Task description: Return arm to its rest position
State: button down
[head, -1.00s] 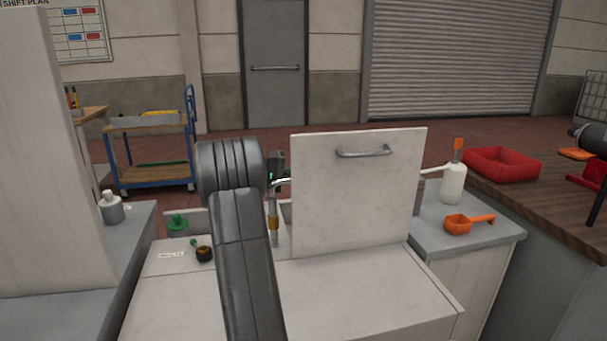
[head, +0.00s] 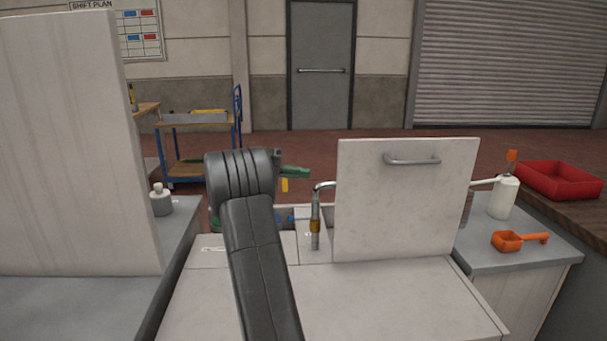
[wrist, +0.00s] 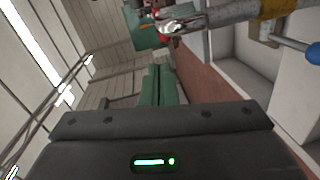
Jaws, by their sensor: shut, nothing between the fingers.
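My gripper (head: 294,172) shows in the head view as green fingers sticking out to the right from behind my arm's thick dark joint. It is in the air, above and left of the metal tap (head: 316,215), apart from it. In the wrist view the green fingers (wrist: 158,86) lie close together beyond the dark gripper body, shut and empty. My arm hides part of the machine top behind it.
An upright white lid with a handle (head: 400,200) stands right of the tap. An orange scoop (head: 508,241) and a white bottle (head: 503,198) are on the right counter. A tall white panel (head: 75,150) and a grey bottle (head: 161,201) are at left.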

jog(key=w+d+f+n+t+p, duration=0.2)
jog(key=w+d+p, duration=0.35)
jog(key=d, duration=0.45)
jog(key=shift+n+t+y, duration=0.3)
jog(key=shift+t+y, duration=0.1)
jog(key=shift+t, duration=0.4)
jog(key=a+p, duration=0.2)
jog(key=w+a+p, duration=0.1)
jog(key=a+p, duration=0.1)
jog(key=a, duration=0.1)
jog(key=shift+w+r, duration=0.1)
jog(key=shift+w, duration=0.05)
jog(key=shift+d, duration=0.1)
